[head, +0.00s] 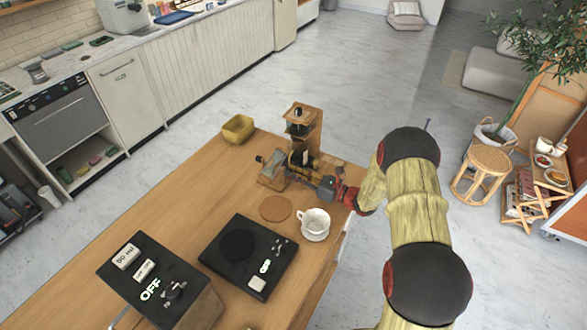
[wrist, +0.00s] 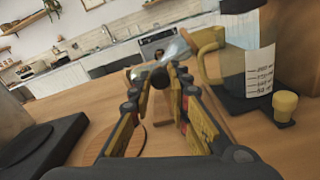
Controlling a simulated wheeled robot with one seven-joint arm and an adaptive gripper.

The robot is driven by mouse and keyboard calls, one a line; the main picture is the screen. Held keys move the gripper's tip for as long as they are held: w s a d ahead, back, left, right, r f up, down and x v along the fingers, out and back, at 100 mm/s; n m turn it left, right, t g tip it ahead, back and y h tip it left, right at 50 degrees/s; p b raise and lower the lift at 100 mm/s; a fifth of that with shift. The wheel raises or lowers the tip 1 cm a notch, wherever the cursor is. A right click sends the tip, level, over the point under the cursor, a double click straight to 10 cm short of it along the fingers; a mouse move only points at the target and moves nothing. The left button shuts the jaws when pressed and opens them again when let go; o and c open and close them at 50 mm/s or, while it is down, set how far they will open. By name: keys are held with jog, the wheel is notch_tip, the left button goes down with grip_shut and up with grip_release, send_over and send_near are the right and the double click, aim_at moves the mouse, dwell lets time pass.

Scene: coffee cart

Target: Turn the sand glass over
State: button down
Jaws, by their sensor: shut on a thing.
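My gripper (head: 290,170) is at the far part of the wooden counter, beside a wooden stand. In the wrist view its fingers (wrist: 158,72) are closed on the sand glass (wrist: 178,48). The sand glass has clear, shiny bulbs; it lies tilted, nearly sideways, across the fingertips. Its middle is largely hidden by the fingertips. In the head view the sand glass (head: 261,159) is small and partly hidden among the gripper and stand, so I cannot tell whether it touches the counter.
A wooden stand (head: 308,118) with a carafe (wrist: 248,60) is close to my gripper. A round coaster (head: 275,208), white cup (head: 314,221), black scale (head: 225,270) and black grinder box (head: 135,295) are nearer. A yellow bin (head: 238,129) sits at the far edge.

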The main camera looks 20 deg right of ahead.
jog(key=m+p, duration=0.2)
jog(key=m, duration=0.1)
jog(key=shift+r+m+p, duration=0.15)
jog(key=shift+m+p, duration=0.15)
jog(key=shift+p, duration=0.05)
jog(key=m+p, duration=0.2)
jog(key=m, duration=0.1)
jog(key=shift+d+m, duration=0.1)
jog(key=shift+m, duration=0.2)
jog(key=m+p, duration=0.2)
jog(key=m, duration=0.1)
jog(key=shift+m, duration=0.3)
jog(key=shift+m+p, duration=0.8)
jog(key=shift+m, duration=0.9)
jog(key=shift+f, duration=0.2)
jog(key=c, duration=1.7)
grip_release()
jog(key=shift+c, duration=0.2)
jog(key=shift+o, duration=0.4)
